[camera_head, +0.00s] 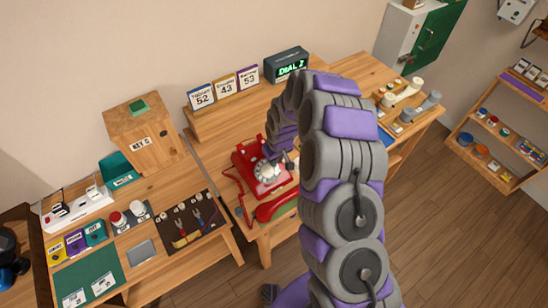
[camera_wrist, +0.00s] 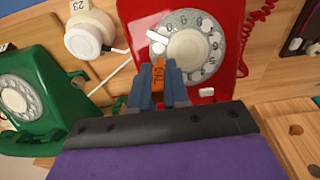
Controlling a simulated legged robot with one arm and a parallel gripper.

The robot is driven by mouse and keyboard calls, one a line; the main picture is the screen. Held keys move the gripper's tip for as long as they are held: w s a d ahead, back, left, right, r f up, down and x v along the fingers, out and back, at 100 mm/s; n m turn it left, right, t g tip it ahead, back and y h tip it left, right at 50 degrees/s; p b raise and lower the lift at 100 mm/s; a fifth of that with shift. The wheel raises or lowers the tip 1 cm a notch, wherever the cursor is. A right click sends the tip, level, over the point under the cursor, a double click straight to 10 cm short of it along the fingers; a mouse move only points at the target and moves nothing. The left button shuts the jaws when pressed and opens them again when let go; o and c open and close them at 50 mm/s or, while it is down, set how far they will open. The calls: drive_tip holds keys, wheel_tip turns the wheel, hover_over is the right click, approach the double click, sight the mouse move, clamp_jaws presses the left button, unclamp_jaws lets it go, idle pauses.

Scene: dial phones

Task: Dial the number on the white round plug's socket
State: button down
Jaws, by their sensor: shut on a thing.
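The red dial phone (camera_head: 248,158) stands on the wooden desk; its red handset (camera_head: 278,206) lies in front of it. In the wrist view, the phone (camera_wrist: 236,25) shows its pale dial (camera_wrist: 213,68). My gripper (camera_wrist: 160,82) is shut on a small orange piece (camera_wrist: 158,72) with dark lettering, at the left part of the dial. A white tip (camera_wrist: 157,37) shows just above it; I cannot tell whether it belongs to the piece. The white round plug (camera_wrist: 83,41) sits left of the red phone, by a label reading 23 (camera_wrist: 79,7). My arm hides part of the desk.
A green dial phone (camera_wrist: 45,88) is at the left of the wrist view. A dark display (camera_head: 287,65) with green "DIAL" text, its last character unclear, stands behind the phone. Number cards (camera_head: 225,88) stand on a shelf. A tool mat (camera_head: 186,222) lies at left.

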drive_tip(key=shift+s+d, duration=0.1)
drive_tip(key=shift+s+d+f, duration=0.25)
drive_tip(key=shift+s+f, duration=0.05)
drive_tip(key=shift+s, duration=0.15)
idle(0.4)
drive_tip(key=shift+s, duration=0.2)
drive_tip(key=shift+s+d+r, duration=0.1)
drive_tip(key=shift+d+r, duration=0.1)
drive_tip(key=shift+r, duration=0.35)
drive_tip(key=shift+s+r+p, duration=0.15)
drive_tip(key=shift+r+p, duration=0.1)
drive_tip(key=shift+p, duration=0.05)
wheel_tip(320, 180, up, 6)
drive_tip(key=s+d+p, duration=0.1)
drive_tip(key=s, duration=0.1)
drive_tip(key=shift+s+d+r+p, duration=0.2)
drive_tip(key=shift+d+p, duration=0.1)
drive_tip(key=shift+d, duration=0.05)
idle(1.2)
